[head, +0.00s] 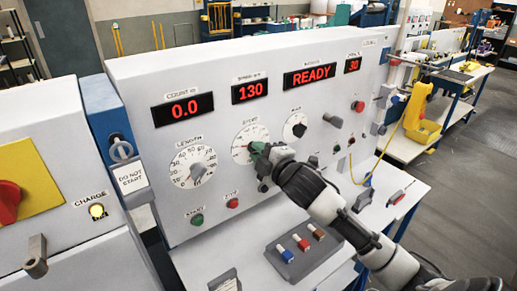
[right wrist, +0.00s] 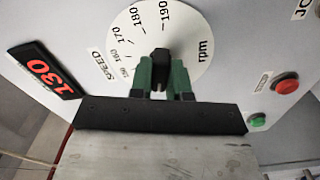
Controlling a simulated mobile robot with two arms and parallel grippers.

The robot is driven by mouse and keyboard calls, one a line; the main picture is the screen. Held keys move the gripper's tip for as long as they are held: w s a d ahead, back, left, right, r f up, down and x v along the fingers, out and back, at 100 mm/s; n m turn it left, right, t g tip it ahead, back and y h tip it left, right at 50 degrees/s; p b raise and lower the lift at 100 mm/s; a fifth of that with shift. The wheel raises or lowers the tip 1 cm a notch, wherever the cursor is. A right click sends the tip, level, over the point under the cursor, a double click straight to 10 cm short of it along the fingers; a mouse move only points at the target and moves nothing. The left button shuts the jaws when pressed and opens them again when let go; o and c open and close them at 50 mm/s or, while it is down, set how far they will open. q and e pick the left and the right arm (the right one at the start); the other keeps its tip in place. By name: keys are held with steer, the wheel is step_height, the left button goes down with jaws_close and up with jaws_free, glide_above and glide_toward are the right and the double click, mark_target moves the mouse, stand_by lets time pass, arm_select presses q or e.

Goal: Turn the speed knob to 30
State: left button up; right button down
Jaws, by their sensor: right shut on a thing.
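The speed dial (head: 243,137) is a white round scale on the grey panel. In the right wrist view the dial (right wrist: 185,45) shows rpm marks, with 160 to 190 legible, beside the word SPEED. Its black knob (right wrist: 160,56) sits between the two green fingers of my right gripper (right wrist: 163,78), which is shut on it. In the head view my right gripper (head: 262,154) covers the knob and the dial's lower right. The red speed display (head: 249,92) reads 130, as it does in the right wrist view (right wrist: 46,74). My left gripper is not in view.
A length dial (head: 193,167) is left of the speed dial, and a black knob (head: 295,126) is to the right. Green (head: 197,219) and red (head: 232,203) buttons lie below. Another display reads READY (head: 310,76).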

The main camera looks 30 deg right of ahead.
steer(key=c, duration=1.1)
jaws_free()
steer(key=s, duration=0.7)
steer(key=shift+d+p, duration=0.3)
steer(key=shift+p, duration=0.05)
